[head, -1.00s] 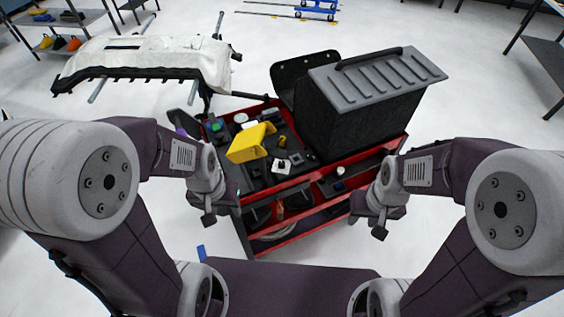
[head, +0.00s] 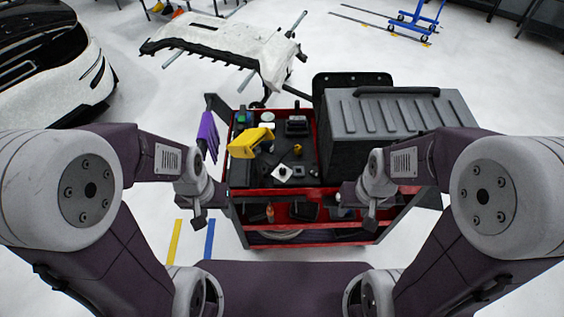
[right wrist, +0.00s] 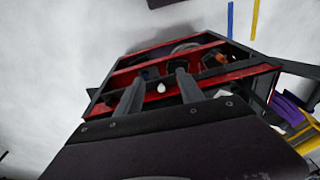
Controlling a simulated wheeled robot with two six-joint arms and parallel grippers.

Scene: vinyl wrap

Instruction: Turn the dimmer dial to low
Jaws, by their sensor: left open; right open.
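A small white square plate with a dark round knob on it, which looks like the dimmer dial (head: 282,172), lies on the top tray of a red cart (head: 262,187), near its front edge. It is too small to read its setting. My left gripper (head: 198,221) is open and empty, left of the cart and apart from the dial. My right gripper (head: 369,221) is open and empty at the cart's front right, also apart from the dial. Its two fingers (right wrist: 160,92) show in the right wrist view against the cart's lower shelves. The dial cannot be made out there.
A yellow tool (head: 246,143) and small dark items lie around the plate. A large grey lidded box (head: 385,130) fills the cart's right side. Purple cloths or gloves (head: 208,135) hang at its left. A bumper on a stand (head: 222,42) and a car (head: 45,65) are behind.

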